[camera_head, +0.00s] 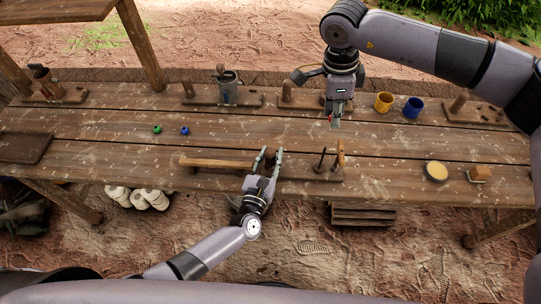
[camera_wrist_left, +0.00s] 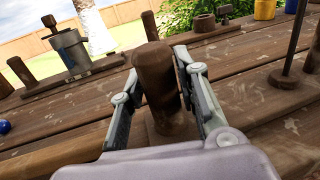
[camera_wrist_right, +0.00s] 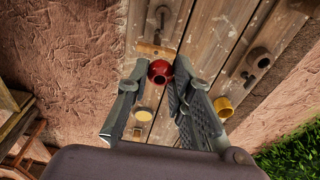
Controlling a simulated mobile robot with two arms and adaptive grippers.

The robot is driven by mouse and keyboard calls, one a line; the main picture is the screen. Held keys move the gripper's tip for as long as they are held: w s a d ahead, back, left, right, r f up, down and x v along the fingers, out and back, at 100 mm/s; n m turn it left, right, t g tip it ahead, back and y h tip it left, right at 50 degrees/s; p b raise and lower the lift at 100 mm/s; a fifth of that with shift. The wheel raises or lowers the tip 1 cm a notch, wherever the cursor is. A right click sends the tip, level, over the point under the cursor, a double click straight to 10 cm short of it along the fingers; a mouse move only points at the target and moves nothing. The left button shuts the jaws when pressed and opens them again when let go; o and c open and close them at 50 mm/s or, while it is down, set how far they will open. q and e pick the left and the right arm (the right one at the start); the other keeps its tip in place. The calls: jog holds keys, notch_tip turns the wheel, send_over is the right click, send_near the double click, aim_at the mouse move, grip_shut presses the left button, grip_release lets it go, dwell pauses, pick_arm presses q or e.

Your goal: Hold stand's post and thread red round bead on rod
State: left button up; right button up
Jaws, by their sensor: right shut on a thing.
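The stand's brown wooden post (camera_wrist_left: 155,75) stands upright between the two fingers of my left gripper (camera_wrist_left: 157,75) in the left wrist view. The fingers are spread, one on each side; I cannot tell if they touch it. In the head view my left gripper (camera_head: 269,153) hides most of the post. A thin dark upright rod (camera_head: 321,160) stands to its right on the stand's board (camera_head: 300,171). My right gripper (camera_head: 335,118) is shut on the red round bead (camera_wrist_right: 160,72), held above the table behind the rod. The bead's hole shows in the right wrist view.
A tan wooden upright (camera_head: 340,152) stands right of the rod. A yellow mug (camera_head: 384,102) and blue mug (camera_head: 413,107) stand behind at right. A yellow-topped disc (camera_head: 436,171) lies at front right. Green (camera_head: 157,129) and blue (camera_head: 185,131) beads lie at left.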

pick_arm(q)
grip_shut()
dwell(0.6)
pick_arm(e)
notch_tip(320, 180, down, 6)
jog(key=shift+r, duration=0.1)
dwell(0.4)
